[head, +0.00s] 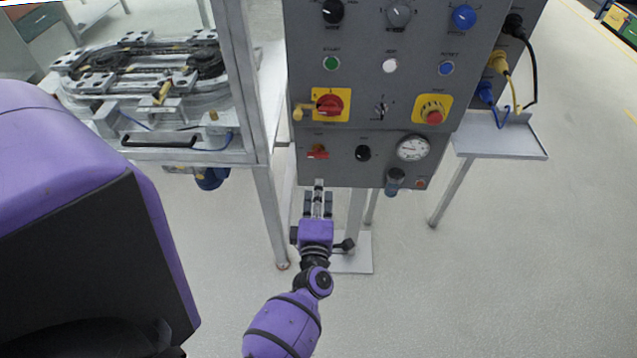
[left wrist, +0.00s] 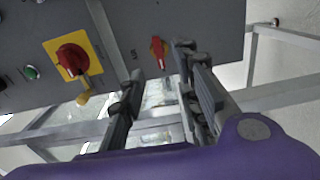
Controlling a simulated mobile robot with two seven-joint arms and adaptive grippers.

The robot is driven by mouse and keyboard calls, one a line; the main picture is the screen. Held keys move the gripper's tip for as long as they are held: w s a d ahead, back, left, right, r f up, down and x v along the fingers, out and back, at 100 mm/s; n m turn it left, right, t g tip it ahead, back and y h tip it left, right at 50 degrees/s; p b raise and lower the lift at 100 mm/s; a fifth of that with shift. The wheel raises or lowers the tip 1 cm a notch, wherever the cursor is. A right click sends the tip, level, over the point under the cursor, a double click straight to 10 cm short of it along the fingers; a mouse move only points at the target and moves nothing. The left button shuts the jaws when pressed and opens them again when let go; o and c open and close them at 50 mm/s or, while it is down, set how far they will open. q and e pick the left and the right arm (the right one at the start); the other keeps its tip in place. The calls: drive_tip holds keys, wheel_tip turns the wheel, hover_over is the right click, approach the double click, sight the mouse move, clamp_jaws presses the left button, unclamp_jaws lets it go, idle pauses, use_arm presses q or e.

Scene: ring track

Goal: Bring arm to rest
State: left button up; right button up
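My left arm (head: 283,325) comes up from the bottom of the head view. Its gripper (head: 318,190) points at the lower part of a grey control panel (head: 355,145), just below a small red switch (head: 318,152). In the left wrist view the gripper (left wrist: 158,75) shows two dark fingers spread apart with an empty gap between them, so it is open. The same red switch (left wrist: 157,51) shows beyond the fingertips, apart from them as far as I can tell. My right gripper is in neither view.
A framed table with a ring track (head: 150,75) stands left of the panel. A larger red rotary switch (head: 330,104) and a red stop button (head: 432,112) sit above. A metal shelf (head: 505,138) juts out at right. Floor (head: 520,260) at lower right is clear.

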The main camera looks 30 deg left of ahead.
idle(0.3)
use_arm(q)
drive_tip(key=s+d+f+m+h+p, duration=0.1)
drive_tip(key=s+d+f+m+h, duration=0.1)
drive_tip(key=d+m+h, duration=1.05)
drive_tip(key=s+f+m+g+y, duration=0.1)
drive_tip(key=s+m, duration=0.3)
drive_tip(key=s, duration=0.4)
drive_tip(key=s+a+f+m+g+y+p, duration=0.1)
drive_tip(key=s+f+m+g, duration=0.2)
drive_tip(key=s, duration=0.6)
drive_tip(key=s+f+m+g+y+p, duration=0.1)
drive_tip(key=s+f+m+g, duration=0.1)
drive_tip(key=s+m, duration=0.3)
drive_tip(key=s+f, duration=0.1)
drive_tip(key=s, duration=0.3)
drive_tip(key=shift+s+a+g, duration=0.25)
drive_tip(key=shift+a+g, duration=0.1)
drive_tip(key=shift+g, duration=0.05)
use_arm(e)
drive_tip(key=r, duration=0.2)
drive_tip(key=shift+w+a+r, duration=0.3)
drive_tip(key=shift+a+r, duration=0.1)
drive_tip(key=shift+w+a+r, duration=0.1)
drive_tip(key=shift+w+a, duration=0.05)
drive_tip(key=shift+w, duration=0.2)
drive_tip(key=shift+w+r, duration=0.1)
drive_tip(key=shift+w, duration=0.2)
